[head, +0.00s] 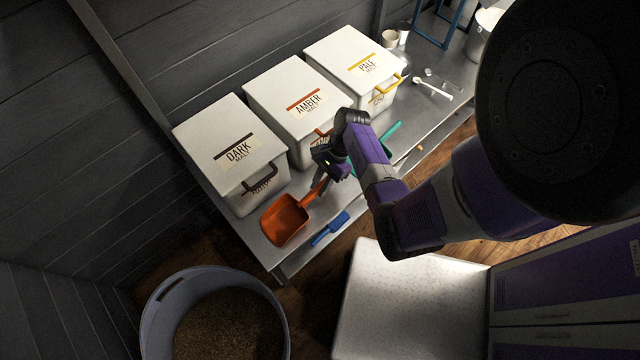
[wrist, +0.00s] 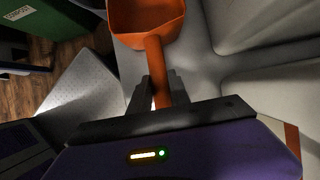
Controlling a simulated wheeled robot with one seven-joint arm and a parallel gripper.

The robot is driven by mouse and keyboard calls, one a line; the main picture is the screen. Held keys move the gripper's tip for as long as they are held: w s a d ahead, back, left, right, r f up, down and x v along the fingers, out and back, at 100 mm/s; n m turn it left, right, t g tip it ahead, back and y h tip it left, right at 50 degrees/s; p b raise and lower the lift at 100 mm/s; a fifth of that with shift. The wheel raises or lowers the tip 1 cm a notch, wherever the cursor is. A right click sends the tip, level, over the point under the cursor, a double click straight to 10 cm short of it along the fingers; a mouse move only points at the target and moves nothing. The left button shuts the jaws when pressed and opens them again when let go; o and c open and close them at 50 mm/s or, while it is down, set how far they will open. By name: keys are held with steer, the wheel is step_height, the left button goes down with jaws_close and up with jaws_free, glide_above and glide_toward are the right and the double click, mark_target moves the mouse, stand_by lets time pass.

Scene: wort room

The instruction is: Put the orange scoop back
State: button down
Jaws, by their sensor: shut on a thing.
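The orange scoop (head: 285,219) is over the metal bench in front of the dark malt bin, its bowl toward the lower left in the head view. My gripper (head: 325,172) is shut on its handle. In the wrist view the handle runs between the two fingers of my gripper (wrist: 160,92), and the scoop's bowl (wrist: 147,22) is beyond the fingertips, cut by the top edge. I cannot tell whether the scoop touches the bench. The amber malt bin (head: 290,97) stands behind my gripper, its front partly hidden by the arm.
The dark malt bin (head: 222,146) and pale malt bin (head: 345,62) flank the amber one, all lidded. A blue scoop (head: 331,228) and a green tool (head: 391,134) lie on the bench (head: 271,262). A grain tub (head: 161,287) stands lower left; a pale platform (head: 410,300) lies in front.

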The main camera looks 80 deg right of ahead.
steer(key=c, duration=1.1)
jaws_free()
steer(key=shift+c, duration=0.2)
steer(key=shift+v, duration=3.9)
